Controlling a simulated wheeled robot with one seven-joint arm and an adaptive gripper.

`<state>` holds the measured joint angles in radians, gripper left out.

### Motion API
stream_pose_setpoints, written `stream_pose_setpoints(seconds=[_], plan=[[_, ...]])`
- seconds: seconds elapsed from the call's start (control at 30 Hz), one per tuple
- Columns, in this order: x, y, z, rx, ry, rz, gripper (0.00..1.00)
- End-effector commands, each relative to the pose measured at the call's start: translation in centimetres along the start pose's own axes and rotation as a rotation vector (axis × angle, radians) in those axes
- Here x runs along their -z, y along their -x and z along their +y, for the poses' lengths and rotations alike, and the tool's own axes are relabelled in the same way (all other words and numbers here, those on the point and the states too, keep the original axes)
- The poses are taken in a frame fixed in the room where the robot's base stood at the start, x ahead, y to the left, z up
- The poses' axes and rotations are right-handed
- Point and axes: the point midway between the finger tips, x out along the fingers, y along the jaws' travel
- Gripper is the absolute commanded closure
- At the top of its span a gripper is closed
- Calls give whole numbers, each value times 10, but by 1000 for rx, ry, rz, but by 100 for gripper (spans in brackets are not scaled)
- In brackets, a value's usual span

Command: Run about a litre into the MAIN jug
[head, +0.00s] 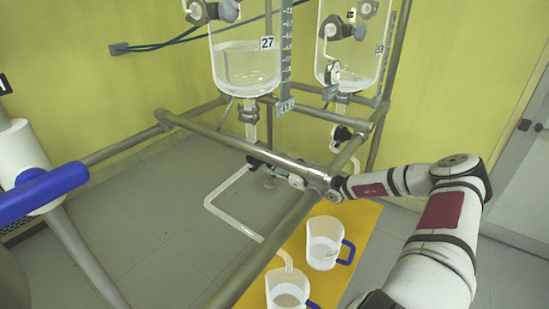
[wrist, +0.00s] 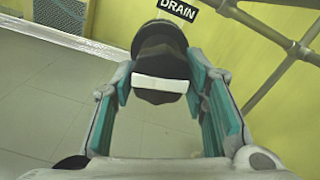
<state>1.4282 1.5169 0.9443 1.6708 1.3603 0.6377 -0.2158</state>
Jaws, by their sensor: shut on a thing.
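My gripper (wrist: 160,80) is shut on a black valve handle (wrist: 160,55) with a white stripe, teal finger pads on either side. In the head view my gripper (head: 278,170) is below the left glass vessel (head: 245,70), tagged 27, which holds clear liquid; the handle is mostly hidden there. A pale drain pipe (head: 222,190) runs from the valve, and its spout ends over the front jug (head: 286,290), whose lower edge is cut off. A second jug (head: 324,240) stands behind it. Both have blue handles and seem to hold some liquid. I cannot read which is MAIN.
A second glass vessel (head: 352,55) stands at right. Metal frame bars (head: 240,145) cross in front of the vessels and over the yellow mat (head: 352,218). A DRAIN sign (wrist: 178,8) is on the wall. The grey floor (head: 140,230) at left is clear.

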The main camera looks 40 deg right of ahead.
Motion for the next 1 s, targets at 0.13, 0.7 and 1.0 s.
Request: stream_pose_setpoints(seconds=[0.13, 0.7, 1.0], plan=[[-2, 0, 0, -2, -78, 0, 87], [0, 0, 1, -1, -174, -2, 87], [0, 0, 1, -1, -173, -1, 39]])
